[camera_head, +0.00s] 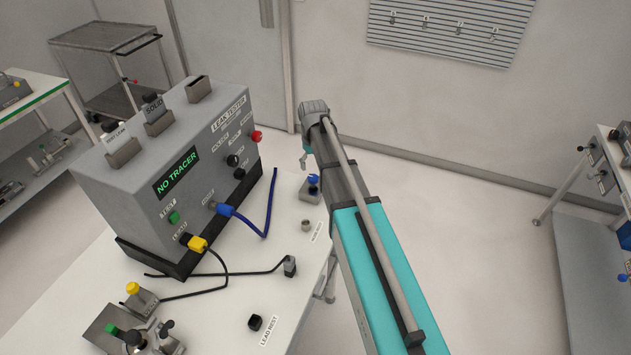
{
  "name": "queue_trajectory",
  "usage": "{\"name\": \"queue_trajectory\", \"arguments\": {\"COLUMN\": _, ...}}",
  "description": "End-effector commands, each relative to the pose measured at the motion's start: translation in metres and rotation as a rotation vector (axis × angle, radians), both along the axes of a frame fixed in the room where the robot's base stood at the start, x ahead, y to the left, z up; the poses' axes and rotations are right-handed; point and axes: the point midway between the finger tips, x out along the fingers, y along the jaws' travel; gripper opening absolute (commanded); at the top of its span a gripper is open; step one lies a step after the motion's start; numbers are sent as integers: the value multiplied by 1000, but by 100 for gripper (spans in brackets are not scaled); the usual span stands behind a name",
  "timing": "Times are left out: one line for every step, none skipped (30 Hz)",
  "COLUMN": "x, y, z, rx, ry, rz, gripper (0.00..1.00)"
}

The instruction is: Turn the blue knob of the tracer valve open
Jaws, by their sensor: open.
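A small blue knob (313,179) sits on a grey valve block (309,196) at the right edge of the white table, just left of my arm. I take it as the tracer valve; no label on it is readable. The leak tester (165,190) left of it has a display reading "NO TRACER". My gripper (303,163) shows only in small part beyond my arm link, a little above and left of the knob in the picture. It is open and seems empty. I cannot tell its exact gap to the knob, and my arm hides part of that area.
A blue hose (267,212) and a yellow-plugged black lead (198,244) lie by the tester. A small round fitting (306,225) stands near the knob. Fixtures with coloured knobs (133,288) fill the lower left. Floor right of my arm is clear up to another bench (587,240).

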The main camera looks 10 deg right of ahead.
Motion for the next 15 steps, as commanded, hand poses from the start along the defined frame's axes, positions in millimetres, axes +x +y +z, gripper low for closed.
{"name": "queue_trajectory", "arguments": {"x": 0, "y": 0, "z": -8, "rx": 0, "ry": 0, "rz": 0, "gripper": 87}}
{"name": "queue_trajectory", "arguments": {"x": 0, "y": 0, "z": -10, "rx": 0, "ry": 0, "rz": 0, "gripper": 87}}
{"name": "queue_trajectory", "arguments": {"x": 0, "y": 0, "z": -13, "rx": 0, "ry": 0, "rz": 0, "gripper": 87}}
{"name": "queue_trajectory", "arguments": {"x": 0, "y": 0, "z": -16, "rx": 0, "ry": 0, "rz": 0, "gripper": 87}}
{"name": "queue_trajectory", "arguments": {"x": 0, "y": 0, "z": -18, "rx": 0, "ry": 0, "rz": 0, "gripper": 87}}
{"name": "queue_trajectory", "arguments": {"x": 0, "y": 0, "z": -21, "rx": 0, "ry": 0, "rz": 0, "gripper": 87}}
{"name": "queue_trajectory", "arguments": {"x": 0, "y": 0, "z": -23, "rx": 0, "ry": 0, "rz": 0, "gripper": 87}}
{"name": "queue_trajectory", "arguments": {"x": 0, "y": 0, "z": -25, "rx": 0, "ry": 0, "rz": 0, "gripper": 87}}
{"name": "queue_trajectory", "arguments": {"x": 0, "y": 0, "z": -28, "rx": 0, "ry": 0, "rz": 0, "gripper": 87}}
{"name": "queue_trajectory", "arguments": {"x": 0, "y": 0, "z": -31, "rx": 0, "ry": 0, "rz": 0, "gripper": 87}}
{"name": "queue_trajectory", "arguments": {"x": 0, "y": 0, "z": -33, "rx": 0, "ry": 0, "rz": 0, "gripper": 87}}
{"name": "queue_trajectory", "arguments": {"x": 0, "y": 0, "z": -36, "rx": 0, "ry": 0, "rz": 0, "gripper": 87}}
{"name": "queue_trajectory", "arguments": {"x": 0, "y": 0, "z": -38, "rx": 0, "ry": 0, "rz": 0, "gripper": 87}}
{"name": "queue_trajectory", "arguments": {"x": 0, "y": 0, "z": -40, "rx": 0, "ry": 0, "rz": 0, "gripper": 87}}
{"name": "queue_trajectory", "arguments": {"x": 0, "y": 0, "z": -43, "rx": 0, "ry": 0, "rz": 0, "gripper": 87}}
